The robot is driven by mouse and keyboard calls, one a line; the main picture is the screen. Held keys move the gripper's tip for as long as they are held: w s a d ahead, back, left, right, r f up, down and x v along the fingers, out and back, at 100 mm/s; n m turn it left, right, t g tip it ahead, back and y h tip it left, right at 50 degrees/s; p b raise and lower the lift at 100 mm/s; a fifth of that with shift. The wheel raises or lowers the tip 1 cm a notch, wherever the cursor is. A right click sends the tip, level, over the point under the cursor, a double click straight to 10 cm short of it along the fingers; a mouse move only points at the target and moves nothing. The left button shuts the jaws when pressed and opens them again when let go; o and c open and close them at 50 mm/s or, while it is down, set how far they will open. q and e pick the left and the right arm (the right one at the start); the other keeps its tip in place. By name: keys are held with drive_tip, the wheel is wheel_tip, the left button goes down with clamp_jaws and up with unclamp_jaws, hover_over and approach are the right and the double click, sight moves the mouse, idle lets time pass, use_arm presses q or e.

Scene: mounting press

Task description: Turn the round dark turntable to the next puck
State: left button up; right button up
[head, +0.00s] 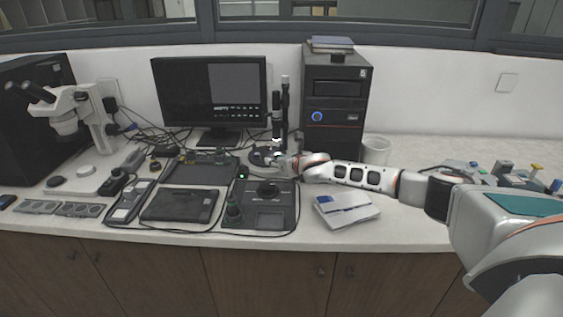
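The round dark turntable (259,157) sits on the worktop below an upright black column (284,105), between the monitor and the black computer tower. Only its left part shows; my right gripper and the column hide the rest. My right gripper (279,161) reaches in from the right, low at the turntable's right front edge. At this size I cannot tell whether it touches the turntable or whether its fingers are open. The pucks are too small to make out. My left gripper is not in view.
A black control box (270,217) with knobs stands in front of the turntable. A white box (345,209) lies to its right. The monitor (210,92) and computer tower (334,100) stand behind. A microscope (75,112) is at left. Cables cross the worktop.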

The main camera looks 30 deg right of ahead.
drive_tip(key=shift+v, duration=2.2)
